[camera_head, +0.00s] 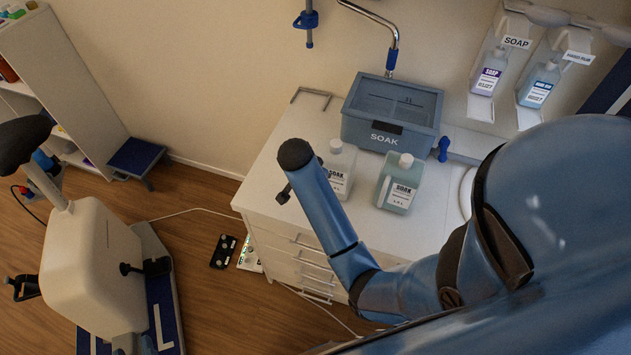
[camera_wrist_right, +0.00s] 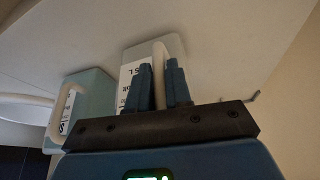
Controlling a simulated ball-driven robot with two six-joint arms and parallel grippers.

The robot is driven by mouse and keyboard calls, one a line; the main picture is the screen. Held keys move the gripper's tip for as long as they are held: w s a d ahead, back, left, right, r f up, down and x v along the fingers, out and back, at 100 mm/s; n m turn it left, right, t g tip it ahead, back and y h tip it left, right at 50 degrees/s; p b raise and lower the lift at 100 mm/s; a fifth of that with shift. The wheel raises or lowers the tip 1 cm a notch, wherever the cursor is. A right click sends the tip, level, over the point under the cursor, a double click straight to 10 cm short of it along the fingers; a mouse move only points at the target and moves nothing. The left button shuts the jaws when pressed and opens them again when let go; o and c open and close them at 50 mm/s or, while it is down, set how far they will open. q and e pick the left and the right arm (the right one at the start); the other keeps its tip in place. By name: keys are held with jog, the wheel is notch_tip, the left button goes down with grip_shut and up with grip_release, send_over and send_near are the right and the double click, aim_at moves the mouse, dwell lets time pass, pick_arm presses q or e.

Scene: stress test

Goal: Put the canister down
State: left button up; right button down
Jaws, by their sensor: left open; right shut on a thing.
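A teal SOAK canister (camera_head: 402,183) stands close to the right of the white one. A blue-grey SOAK tub (camera_head: 382,137) is behind them. Soap bottles (camera_head: 486,80) hang on the wall. A white machine (camera_head: 90,265) with pedals stands on the floor.

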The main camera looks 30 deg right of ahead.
jog(key=shift+a+f, duration=0.1)
jog(key=shift+f, duration=0.05)
jog(key=c, duration=1.3)
grip_release()
jog(key=shift+o, duration=1.2)
